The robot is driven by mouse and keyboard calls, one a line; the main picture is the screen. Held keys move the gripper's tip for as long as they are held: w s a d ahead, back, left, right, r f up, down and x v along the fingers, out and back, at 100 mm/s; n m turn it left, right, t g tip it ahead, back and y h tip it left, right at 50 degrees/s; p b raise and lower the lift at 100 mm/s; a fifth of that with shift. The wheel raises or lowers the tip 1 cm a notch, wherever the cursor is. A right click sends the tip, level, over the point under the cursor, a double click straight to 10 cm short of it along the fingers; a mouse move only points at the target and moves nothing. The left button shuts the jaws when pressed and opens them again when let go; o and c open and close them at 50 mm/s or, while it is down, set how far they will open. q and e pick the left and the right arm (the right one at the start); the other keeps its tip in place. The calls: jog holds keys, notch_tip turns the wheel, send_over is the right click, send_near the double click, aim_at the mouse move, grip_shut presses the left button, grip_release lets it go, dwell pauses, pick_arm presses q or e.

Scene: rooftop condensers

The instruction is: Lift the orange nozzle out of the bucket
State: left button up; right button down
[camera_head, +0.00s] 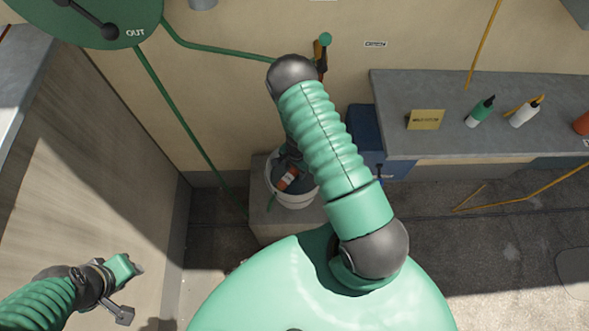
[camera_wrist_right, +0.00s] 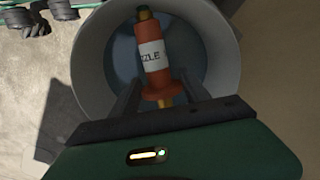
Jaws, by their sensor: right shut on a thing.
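The orange nozzle (camera_wrist_right: 157,75) has a white label and a dark tip. In the right wrist view it lies between the two fingers of my right gripper (camera_wrist_right: 160,97), which is shut on it. The white bucket (camera_wrist_right: 228,45) surrounds the nozzle in that view, with bluish water or a blue-grey floor inside. In the head view the nozzle (camera_head: 288,179) shows within the mouth of the bucket (camera_head: 296,202), partly hidden by my right gripper (camera_head: 289,168). I cannot tell its height above the bottom. My left gripper (camera_head: 133,291) is empty at the lower left, fingers apart.
The bucket stands on a grey block (camera_head: 268,231) by the wall. A blue box (camera_head: 366,135) is right of it. A grey counter (camera_head: 395,90) holds a yellow sign (camera_head: 425,120) and bottles (camera_head: 481,111). A green hose (camera_head: 170,105) runs down at the left.

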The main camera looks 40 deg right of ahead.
jog(key=shift+r+p, duration=2.35)
jog(key=shift+r, duration=0.9)
